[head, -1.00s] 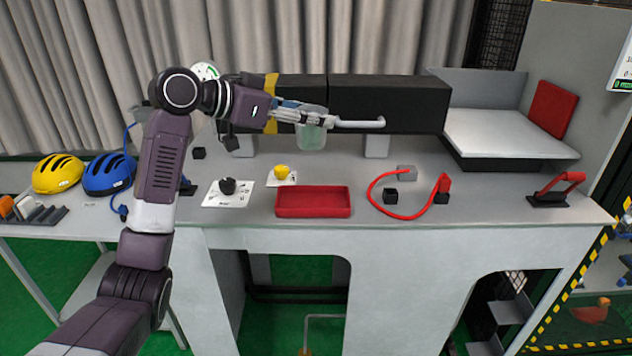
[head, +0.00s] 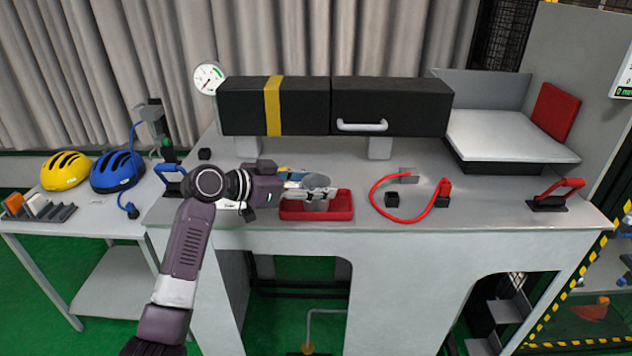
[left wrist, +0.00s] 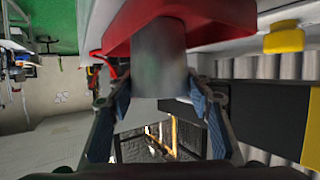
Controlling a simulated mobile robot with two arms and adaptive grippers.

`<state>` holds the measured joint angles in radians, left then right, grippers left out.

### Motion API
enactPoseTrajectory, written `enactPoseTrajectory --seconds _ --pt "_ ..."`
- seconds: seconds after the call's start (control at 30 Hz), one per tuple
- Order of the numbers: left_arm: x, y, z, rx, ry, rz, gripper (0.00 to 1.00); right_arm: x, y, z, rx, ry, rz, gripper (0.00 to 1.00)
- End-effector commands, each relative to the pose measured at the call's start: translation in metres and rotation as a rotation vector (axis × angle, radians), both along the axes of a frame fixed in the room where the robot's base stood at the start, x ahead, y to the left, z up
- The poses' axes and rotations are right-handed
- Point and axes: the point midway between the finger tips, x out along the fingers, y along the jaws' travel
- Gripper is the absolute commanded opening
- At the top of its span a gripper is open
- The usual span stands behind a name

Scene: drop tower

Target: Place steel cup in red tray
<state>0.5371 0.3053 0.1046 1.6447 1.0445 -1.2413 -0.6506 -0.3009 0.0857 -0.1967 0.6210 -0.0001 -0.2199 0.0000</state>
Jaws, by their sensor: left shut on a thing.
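The steel cup (head: 317,181) is grey and upright between the fingers of my left gripper (head: 308,190). In the left wrist view the cup (left wrist: 158,60) is large, with my left gripper (left wrist: 158,100) shut on its sides. The red tray (head: 345,207) lies on the bench, and the cup's lower part overlaps its inside in the head view. In the left wrist view the red tray (left wrist: 215,14) is behind the cup's far end. I cannot tell whether the cup touches the tray's floor. My right gripper is not in view.
A black drawer unit (head: 390,105) stands behind the tray. A yellow button (left wrist: 284,40) shows beside the tray in the left wrist view.

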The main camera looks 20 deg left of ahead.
Motion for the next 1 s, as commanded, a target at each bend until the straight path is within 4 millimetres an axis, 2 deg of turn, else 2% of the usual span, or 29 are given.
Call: enactPoseTrajectory --seconds 0.27,0.3,0.43,0.77,0.87,1.0 --pt "0.0 0.0 -0.003 0.001 -0.001 0.0 0.21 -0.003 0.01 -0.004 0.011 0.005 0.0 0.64" --pt "0.0 0.0 -0.002 0.001 -0.001 0.0 0.5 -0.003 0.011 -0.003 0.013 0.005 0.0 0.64" --pt "0.0 0.0 -0.002 0.0 0.0 0.0 0.64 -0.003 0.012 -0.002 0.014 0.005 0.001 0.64" --pt "0.0 0.0 0.002 -0.001 -0.001 0.0 0.64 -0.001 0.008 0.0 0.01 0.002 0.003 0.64" --pt "-0.007 0.007 0.001 0.003 -0.003 0.001 0.64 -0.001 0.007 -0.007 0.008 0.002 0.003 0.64" --pt "-0.026 0.024 0.008 0.006 -0.003 0.003 0.64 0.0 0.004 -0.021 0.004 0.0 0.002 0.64"
